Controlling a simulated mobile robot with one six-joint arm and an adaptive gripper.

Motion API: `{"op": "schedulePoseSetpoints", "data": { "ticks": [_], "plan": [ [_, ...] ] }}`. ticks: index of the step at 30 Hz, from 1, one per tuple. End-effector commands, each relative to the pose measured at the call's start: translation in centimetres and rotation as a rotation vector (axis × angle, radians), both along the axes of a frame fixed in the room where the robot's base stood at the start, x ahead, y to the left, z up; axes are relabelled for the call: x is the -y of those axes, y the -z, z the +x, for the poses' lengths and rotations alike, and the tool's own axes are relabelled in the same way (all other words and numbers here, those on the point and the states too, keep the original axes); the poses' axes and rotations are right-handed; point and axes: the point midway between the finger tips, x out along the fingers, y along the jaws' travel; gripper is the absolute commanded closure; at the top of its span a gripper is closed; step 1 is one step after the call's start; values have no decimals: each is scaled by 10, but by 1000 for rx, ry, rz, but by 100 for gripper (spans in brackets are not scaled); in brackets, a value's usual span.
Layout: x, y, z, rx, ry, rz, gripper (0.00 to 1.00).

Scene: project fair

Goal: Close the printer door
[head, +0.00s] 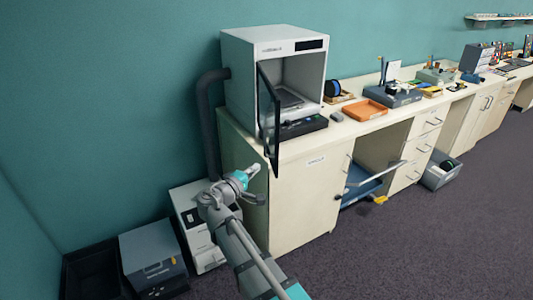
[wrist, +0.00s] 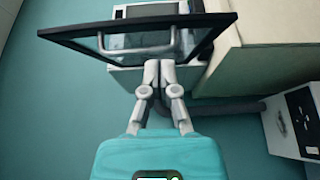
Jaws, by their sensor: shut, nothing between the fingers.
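The printer (head: 245,68) is a white and grey box with an open front, standing on the near end of the counter. Its door (head: 276,130) has a black frame and a see-through pane; it stands swung open on the printer's left side, jutting out past the counter's front. In the wrist view the door (wrist: 75,46) crosses the top, with a grey bar handle (wrist: 135,51). My gripper (head: 254,171) is shut and empty, low beside the counter's end, below the door. In the wrist view its fingertips (wrist: 159,68) overlap the door's frame; I cannot tell whether they touch.
The counter carries an orange tray (head: 358,110) and other items to the right. A thick dark hose (head: 204,120) runs down behind the printer. A white unit (head: 190,215) and a grey box (head: 152,253) stand on the floor at left.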

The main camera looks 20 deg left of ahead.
Motion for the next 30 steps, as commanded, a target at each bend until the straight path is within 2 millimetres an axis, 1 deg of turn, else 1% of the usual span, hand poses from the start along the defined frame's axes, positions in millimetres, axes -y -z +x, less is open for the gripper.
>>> {"op": "schedulePoseSetpoints", "data": {
  "ticks": [1, 4, 17, 23, 26, 30],
  "plan": [
    [-6, -2, -2, 9, -11, -6, 100],
    [-12, -4, -5, 20, -21, -15, 100],
    [-12, -4, -4, 20, -21, -16, 100],
    [-9, -4, 6, 20, -19, -15, 100],
    [-7, -4, 15, 19, -20, -14, 100],
    [-3, -4, 32, 19, -19, -14, 100]
  ]
}}
